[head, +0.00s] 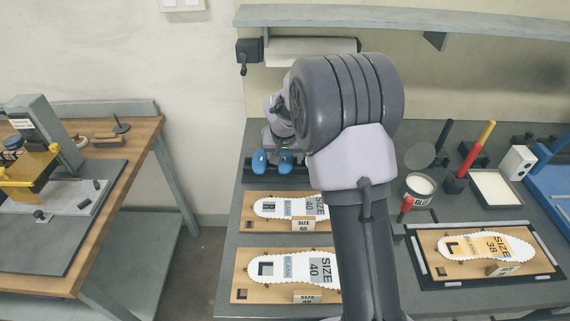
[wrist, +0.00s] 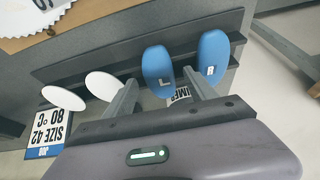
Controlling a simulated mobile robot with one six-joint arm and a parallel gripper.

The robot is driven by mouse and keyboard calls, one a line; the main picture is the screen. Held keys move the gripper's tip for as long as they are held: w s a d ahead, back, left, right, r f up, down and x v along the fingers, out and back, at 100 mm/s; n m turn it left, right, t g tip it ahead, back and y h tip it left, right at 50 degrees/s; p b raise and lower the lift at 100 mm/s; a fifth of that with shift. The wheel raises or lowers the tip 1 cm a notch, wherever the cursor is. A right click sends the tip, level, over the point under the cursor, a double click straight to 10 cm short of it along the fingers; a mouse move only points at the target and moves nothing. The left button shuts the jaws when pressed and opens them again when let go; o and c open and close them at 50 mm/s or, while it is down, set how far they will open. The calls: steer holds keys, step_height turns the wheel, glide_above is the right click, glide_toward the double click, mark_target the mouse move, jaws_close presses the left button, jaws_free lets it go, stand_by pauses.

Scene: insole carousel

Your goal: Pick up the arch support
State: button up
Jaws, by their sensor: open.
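Two blue oval pads, which look like the arch supports, stand side by side on a dark rack (wrist: 85,65). Contact cannot be told.
Two white oval pads (wrist: 103,86) stand left of the blue ones in the wrist view. Wooden boards with white insoles lie in front of the rack, one upper (head: 245,222) and one lower (head: 243,283). A glue pot (head: 419,190) and another insole board (head: 540,262) are at right.

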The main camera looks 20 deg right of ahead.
steer(key=c, duration=1.4)
steer(key=shift+r, duration=0.15)
